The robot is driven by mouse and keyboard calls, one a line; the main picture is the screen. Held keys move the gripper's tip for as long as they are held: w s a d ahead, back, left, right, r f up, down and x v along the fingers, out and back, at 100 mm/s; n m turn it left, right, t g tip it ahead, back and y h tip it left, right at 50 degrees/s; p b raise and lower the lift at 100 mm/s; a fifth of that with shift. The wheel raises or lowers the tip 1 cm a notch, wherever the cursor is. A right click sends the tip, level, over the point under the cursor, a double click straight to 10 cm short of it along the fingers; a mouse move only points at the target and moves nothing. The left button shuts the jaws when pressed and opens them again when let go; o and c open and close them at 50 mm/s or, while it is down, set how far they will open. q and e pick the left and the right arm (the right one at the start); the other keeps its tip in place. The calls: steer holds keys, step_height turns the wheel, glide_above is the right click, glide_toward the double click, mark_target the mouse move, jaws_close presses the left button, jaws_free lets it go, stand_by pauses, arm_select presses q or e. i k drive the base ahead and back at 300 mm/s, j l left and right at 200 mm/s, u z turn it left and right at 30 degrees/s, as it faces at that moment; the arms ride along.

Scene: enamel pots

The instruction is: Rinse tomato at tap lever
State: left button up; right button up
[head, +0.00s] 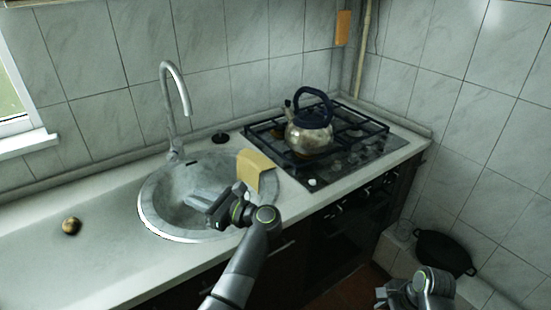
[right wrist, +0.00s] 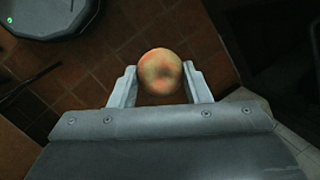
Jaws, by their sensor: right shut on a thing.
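The tomato (right wrist: 161,72), round and mottled orange, sits between the two fingers of my right gripper (right wrist: 160,85) in the right wrist view. My right gripper (head: 382,294) is low at the bottom right in the head view, away from the counter; the tomato cannot be made out there. The tall curved tap (head: 164,98) stands behind the round metal sink (head: 148,215); its lever is too small to tell apart from the base. My left gripper (head: 203,202) is over the sink, fingers pointing left; their gap is unclear.
A yellow block (head: 256,168) is at the sink's right side, close behind my left gripper. A kettle (head: 310,135) stands on the gas hob (head: 345,162). A brown round item (head: 71,226) lies on the left counter. A black pot (head: 445,252) is low at right.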

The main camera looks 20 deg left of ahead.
mark_target(173, 148)
steer(key=i+j, duration=0.85)
